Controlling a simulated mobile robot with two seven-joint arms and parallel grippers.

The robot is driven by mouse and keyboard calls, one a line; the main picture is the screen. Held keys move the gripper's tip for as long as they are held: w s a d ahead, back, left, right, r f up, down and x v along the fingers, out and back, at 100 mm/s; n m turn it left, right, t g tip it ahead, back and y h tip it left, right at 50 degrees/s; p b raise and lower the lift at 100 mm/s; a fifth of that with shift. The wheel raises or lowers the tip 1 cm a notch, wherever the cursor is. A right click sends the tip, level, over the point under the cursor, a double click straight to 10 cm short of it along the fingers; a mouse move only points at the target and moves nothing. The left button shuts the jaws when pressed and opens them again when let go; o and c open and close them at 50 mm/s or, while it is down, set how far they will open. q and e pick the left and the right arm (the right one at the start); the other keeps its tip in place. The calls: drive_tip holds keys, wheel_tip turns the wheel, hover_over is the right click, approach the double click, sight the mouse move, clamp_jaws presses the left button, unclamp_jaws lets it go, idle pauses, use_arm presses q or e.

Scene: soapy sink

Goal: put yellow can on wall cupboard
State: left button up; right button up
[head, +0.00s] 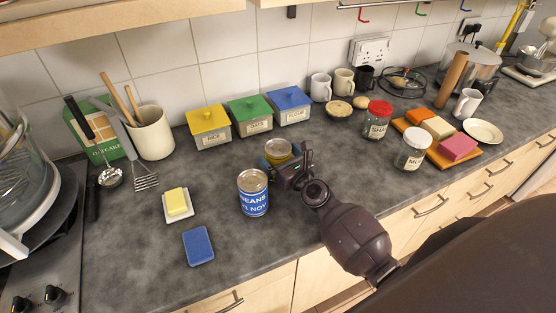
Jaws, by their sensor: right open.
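The wall cupboard (110,22) shows only as a pale wooden underside and edge along the top left. My left gripper is not in view.
Yellow, green and blue canisters (248,115) stand behind the can by the tiled wall. A butter dish (178,204) and blue sponge (198,246) lie to the left. Jars (413,150) and a board of coloured blocks stand right. The front worktop is mostly clear.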

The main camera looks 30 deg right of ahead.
drive_tip(key=shift+w, duration=0.3)
drive_tip(key=shift+r, duration=0.1)
drive_tip(key=c, duration=1.3)
drive_tip(key=shift+w, duration=0.1)
